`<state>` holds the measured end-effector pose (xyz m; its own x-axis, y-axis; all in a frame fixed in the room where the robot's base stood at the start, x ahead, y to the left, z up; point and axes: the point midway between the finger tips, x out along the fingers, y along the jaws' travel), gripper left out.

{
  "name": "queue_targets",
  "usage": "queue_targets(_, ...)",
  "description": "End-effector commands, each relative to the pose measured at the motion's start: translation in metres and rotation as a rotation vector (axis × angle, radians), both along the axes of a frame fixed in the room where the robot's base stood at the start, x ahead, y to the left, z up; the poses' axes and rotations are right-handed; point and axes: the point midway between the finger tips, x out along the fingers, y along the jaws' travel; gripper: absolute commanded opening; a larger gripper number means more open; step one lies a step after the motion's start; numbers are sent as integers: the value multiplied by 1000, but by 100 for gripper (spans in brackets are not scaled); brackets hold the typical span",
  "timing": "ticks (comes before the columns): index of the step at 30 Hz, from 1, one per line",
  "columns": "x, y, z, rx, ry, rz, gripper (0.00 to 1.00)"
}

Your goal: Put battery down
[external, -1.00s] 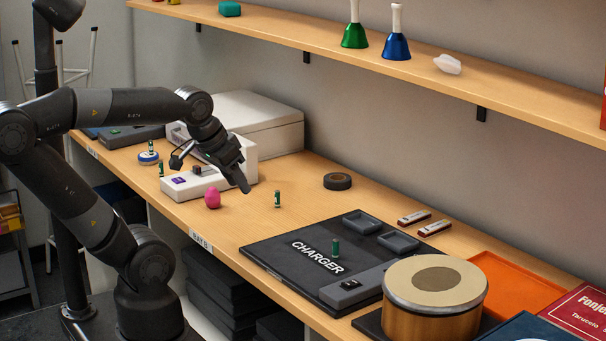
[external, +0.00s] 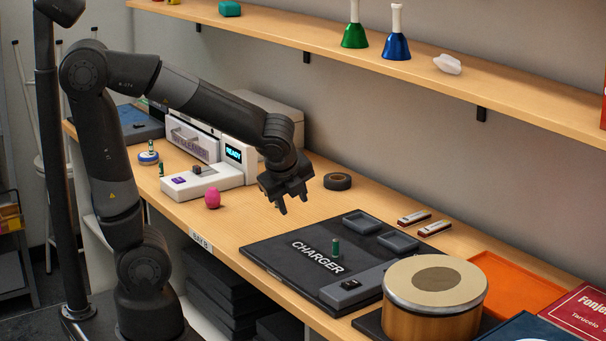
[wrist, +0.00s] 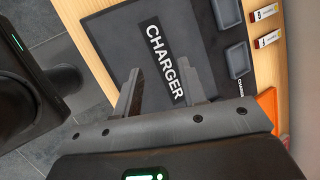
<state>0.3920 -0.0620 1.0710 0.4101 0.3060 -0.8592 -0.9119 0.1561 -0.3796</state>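A green battery (external: 335,247) stands upright on the mat. Another small green battery (external: 161,171) stands near the table's front edge at left. A green-topped piece (external: 150,147) is on the blue and white disc. The spot where a battery stood is now behind my gripper; I cannot see that battery.
A pink egg-shaped object (external: 212,198) stands left of my gripper, by a white device (external: 205,182) with a "READY" screen. A black tape roll (external: 337,181) lies behind. Grey trays (external: 362,222) and a drum-like container (external: 432,312) are at right. A shelf (external: 430,68) runs above.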

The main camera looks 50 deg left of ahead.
Motion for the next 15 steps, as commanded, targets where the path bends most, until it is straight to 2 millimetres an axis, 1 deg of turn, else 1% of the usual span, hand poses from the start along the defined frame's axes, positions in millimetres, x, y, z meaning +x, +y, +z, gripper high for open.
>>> queue_targets(1, 9, -15, -9, 87, 41, -142, 38)
queue_targets(3, 21, -32, -17, 200, 81, -325, 38)
queue_targets(6, 32, -54, -26, 329, 128, -533, 38)
queue_targets(9, 38, -69, -33, 413, 156, -665, 38)
queue_targets(11, 41, -74, -35, 443, 166, -712, 38)
queue_targets(13, 44, -75, -39, 462, 173, -740, 38)
queue_targets(15, 48, -73, -47, 467, 177, -745, 38)
